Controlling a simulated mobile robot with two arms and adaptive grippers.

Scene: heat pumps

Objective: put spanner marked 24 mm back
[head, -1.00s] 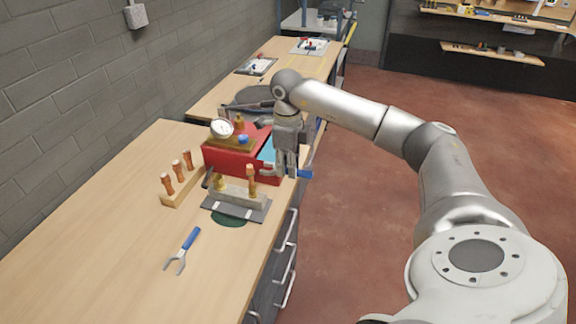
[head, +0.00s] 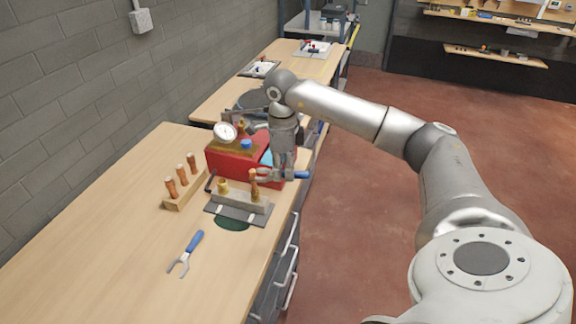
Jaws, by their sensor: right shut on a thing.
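My right gripper (head: 284,177) is shut on a spanner with a blue handle (head: 298,174). The grey head of this spanner points left and reaches the upright copper pipe (head: 254,188) on the block; I cannot tell whether it touches the pipe. A second blue-handled spanner (head: 194,242) lies on the bench at the front left, its open jaw toward the front. Size marks are too small to read on either spanner. My left gripper is not in view.
The grey block (head: 237,199) with brass and copper fittings stands on a dark plate. Behind it are a red case (head: 230,162) and a round gauge (head: 225,132). A wooden rack (head: 184,197) holds copper pieces. The bench (head: 110,235) is clear at the front left.

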